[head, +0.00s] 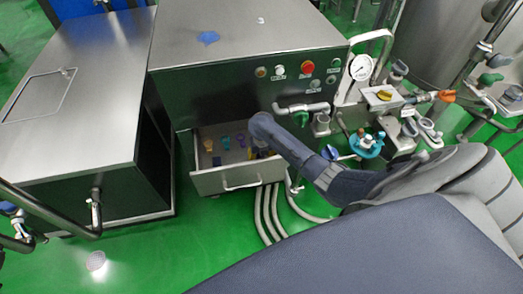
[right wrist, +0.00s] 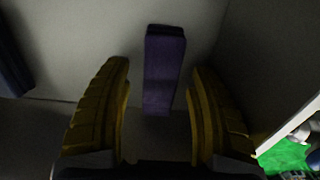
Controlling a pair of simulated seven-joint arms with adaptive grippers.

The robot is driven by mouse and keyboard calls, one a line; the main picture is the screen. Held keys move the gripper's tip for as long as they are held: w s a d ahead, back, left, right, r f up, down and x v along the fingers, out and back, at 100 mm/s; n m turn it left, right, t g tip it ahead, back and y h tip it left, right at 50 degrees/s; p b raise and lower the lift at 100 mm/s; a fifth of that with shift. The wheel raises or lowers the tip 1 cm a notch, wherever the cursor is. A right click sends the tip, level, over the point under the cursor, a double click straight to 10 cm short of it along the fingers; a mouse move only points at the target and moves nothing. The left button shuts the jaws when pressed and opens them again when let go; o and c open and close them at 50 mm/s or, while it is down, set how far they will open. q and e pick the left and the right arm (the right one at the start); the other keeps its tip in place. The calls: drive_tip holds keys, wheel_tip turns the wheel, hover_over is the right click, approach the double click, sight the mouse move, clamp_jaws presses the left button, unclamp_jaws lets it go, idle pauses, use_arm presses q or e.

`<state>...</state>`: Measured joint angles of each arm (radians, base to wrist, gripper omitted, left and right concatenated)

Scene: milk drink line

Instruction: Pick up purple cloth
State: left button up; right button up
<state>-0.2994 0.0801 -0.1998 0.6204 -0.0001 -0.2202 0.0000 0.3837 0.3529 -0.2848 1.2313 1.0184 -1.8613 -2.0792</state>
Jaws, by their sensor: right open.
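A dark purple folded piece (right wrist: 164,62), which looks like the purple cloth, lies in the drawer (head: 238,178). In the right wrist view it is between and just beyond the yellow fingertips of my right gripper (right wrist: 158,75), with a gap on each side. My right gripper is open and empty. In the head view the gripper is inside the right part of the open drawer, mostly hidden by my arm. I cannot clearly make out the folded piece there. My left gripper is not in view.
The drawer also holds small orange (head: 208,144), teal (head: 226,142) and purple (head: 241,140) items and a dark blue piece (head: 216,160). The drawer walls are close around my gripper. Pipes and valves stand at right.

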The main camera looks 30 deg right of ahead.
drive_tip(key=shift+f, duration=0.5)
drive_tip(key=shift+o, duration=0.2)
drive_tip(key=c, duration=1.3)
